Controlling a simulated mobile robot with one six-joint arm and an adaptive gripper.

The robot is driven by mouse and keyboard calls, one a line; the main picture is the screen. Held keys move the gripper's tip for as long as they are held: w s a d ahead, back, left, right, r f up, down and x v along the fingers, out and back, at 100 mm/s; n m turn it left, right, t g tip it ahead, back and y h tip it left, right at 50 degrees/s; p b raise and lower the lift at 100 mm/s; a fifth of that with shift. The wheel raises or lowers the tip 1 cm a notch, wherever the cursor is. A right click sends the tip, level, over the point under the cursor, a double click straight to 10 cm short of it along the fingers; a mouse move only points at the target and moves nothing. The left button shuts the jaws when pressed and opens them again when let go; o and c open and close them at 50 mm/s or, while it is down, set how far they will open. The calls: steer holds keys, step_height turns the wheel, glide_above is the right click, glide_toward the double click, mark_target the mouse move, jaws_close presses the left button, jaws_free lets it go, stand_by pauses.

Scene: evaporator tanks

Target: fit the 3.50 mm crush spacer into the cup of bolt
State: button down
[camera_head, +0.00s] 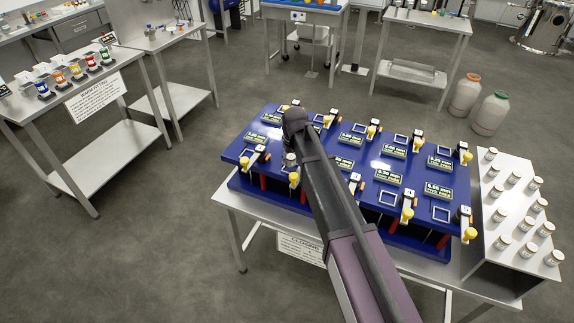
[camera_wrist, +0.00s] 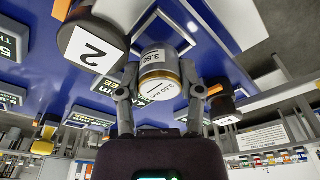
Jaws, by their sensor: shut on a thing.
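In the wrist view my gripper (camera_wrist: 158,92) is shut on a short metal cylinder, the 3.50 mm crush spacer (camera_wrist: 158,62), with a white "3.50" label and a brass-coloured band. The spacer is over the blue board (camera_wrist: 205,75); whether it touches the board cannot be told. A white square outline (camera_wrist: 182,33) on the board lies close behind it. A dark cylinder with a white "2" label (camera_wrist: 92,45) is just left of the spacer. In the head view my arm covers part of the blue board (camera_head: 372,150) and mostly hides my gripper. I cannot tell which cup is the bolt's.
The board carries several display plates, square outlines and yellow-handled clamps (camera_head: 408,208). A white rack (camera_head: 505,232) with several small jars stands at its right. A side table (camera_head: 75,90) at left holds several coloured items. Two large bottles (camera_head: 490,112) stand on the floor behind.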

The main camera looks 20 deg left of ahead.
steer(key=shift+f+b, duration=0.65)
steer(key=shift+f, duration=0.35)
steer(key=shift+f, duration=0.15)
steer(key=shift+c, duration=1.2)
jaws_free()
step_height(320, 180, up, 12)
steer(key=s+d+p, duration=0.1)
steer(key=p, duration=1.1)
steer(key=shift+s, duration=0.2)
steer(key=shift+d, duration=0.1)
